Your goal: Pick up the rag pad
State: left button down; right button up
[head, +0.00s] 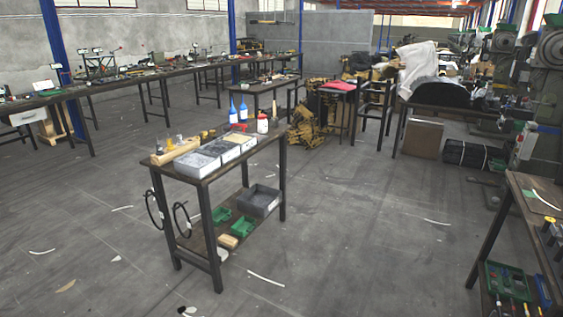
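I cannot make out a rag pad for certain. A flat red cloth-like thing (338,86) lies on a small dark table in the middle distance. A large white cloth (415,62) is draped over things behind and to its right. I cannot tell whether either is the rag pad. Neither of my grippers shows in the head view.
A two-level work table (213,173) with grey trays (193,166), blue bottles (232,112) and a lower grey bin (259,200) stands ahead. Another bench (513,211) is at the right edge. Long benches line the left wall. Open floor (380,230) lies between.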

aim_at(223, 255)
jog(key=i+l+u, duration=0.1)
jog(key=i, duration=0.35)
jog(key=i+l+u, duration=0.15)
jog(key=i, duration=0.35)
jog(key=i+l+u, duration=0.1)
jog(key=i, duration=0.35)
jog(key=l, duration=0.1)
